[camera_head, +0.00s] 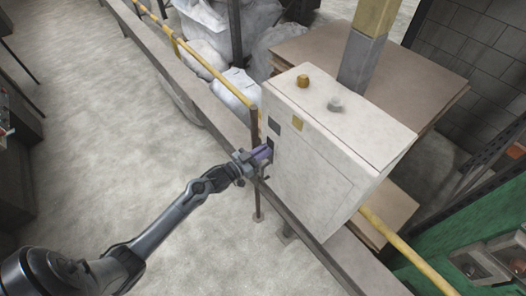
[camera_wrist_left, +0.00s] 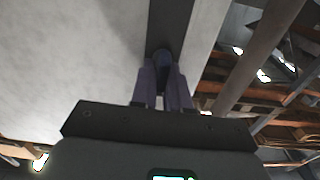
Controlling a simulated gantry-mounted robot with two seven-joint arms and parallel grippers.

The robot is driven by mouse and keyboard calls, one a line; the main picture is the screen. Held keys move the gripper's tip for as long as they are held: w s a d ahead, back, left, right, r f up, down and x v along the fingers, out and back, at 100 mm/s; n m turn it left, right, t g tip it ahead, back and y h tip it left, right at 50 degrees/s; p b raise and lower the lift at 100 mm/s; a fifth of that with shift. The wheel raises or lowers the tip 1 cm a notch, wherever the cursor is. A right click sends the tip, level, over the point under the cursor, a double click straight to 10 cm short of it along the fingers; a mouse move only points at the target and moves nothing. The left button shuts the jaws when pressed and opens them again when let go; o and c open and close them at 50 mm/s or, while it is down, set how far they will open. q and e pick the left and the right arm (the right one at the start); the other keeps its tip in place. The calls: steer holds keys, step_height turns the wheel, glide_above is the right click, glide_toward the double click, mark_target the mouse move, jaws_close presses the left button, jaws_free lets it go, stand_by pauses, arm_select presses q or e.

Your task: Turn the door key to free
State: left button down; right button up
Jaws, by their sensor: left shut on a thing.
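A white cabinet (camera_head: 308,180) stands at the middle of the head view, with dark plates on its left edge. My left gripper (camera_head: 264,154) reaches in from the left and its purple fingers meet that edge by the lower dark plate (camera_head: 270,144). In the left wrist view, the two fingers (camera_wrist_left: 163,84) are shut on a small dark rounded piece, the door key (camera_wrist_left: 162,57), in front of a dark strip (camera_wrist_left: 168,22). The fingers hide most of the key, so I cannot tell its angle. My right gripper is not in view.
White sacks (camera_head: 238,88) and stacked boards (camera_head: 420,75) lie behind. The floor (camera_head: 110,130) at the left is clear.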

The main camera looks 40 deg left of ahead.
arm_select(q)
steer(key=m, duration=0.4)
steer(key=shift+d+f, duration=0.1)
steer(key=shift+d, duration=0.1)
steer(key=shift+s+d+f+m+b, duration=0.1)
steer(key=shift+d+f+m+b, duration=0.2)
steer(key=shift+m, duration=1.95)
steer(key=shift+a+f+m+b, duration=0.1)
steer(key=shift+m+b, duration=0.35)
steer(key=shift+m, duration=1.85)
steer(key=shift+s+d+f+m+b, duration=0.1)
steer(key=shift+d+f+m+b, duration=0.2)
steer(key=shift+m, duration=1.95)
steer(key=shift+a+r, duration=0.1)
steer(key=shift+r, duration=0.05)
steer(key=c, duration=1.2)
jaws_free()
